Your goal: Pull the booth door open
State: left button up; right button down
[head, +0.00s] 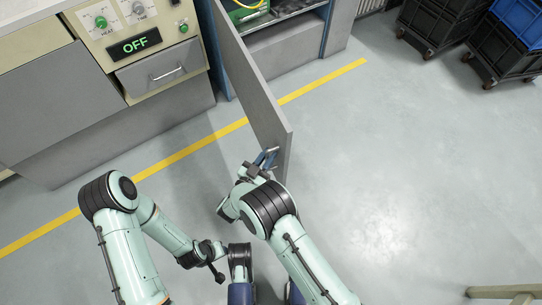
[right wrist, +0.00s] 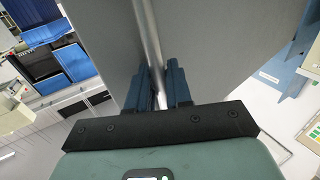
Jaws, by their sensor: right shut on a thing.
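The grey booth door (head: 252,90) stands swung out from the booth (head: 285,40), its free edge toward me. My right gripper (head: 266,160) is at the door's free end, shut on the metal door handle. In the right wrist view the handle (right wrist: 149,40) runs as a bar between the two blue fingers (right wrist: 159,88), close against the grey door face (right wrist: 100,35). My left gripper (head: 214,268) is low in the head view, away from the door; its finger opening is too small to make out.
A beige control panel (head: 100,45) with knobs, an OFF display (head: 134,45) and a drawer (head: 160,72) stands left of the door. Black and blue crates on wheels (head: 435,25) stand at the upper right. The floor right of the door is clear, crossed by a yellow line (head: 325,78).

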jog(key=shift+s+a+f, duration=0.2)
jog(key=shift+s+a, duration=0.05)
dwell(0.3)
jog(key=c, duration=1.2)
grip_release()
jog(key=shift+r, duration=0.1)
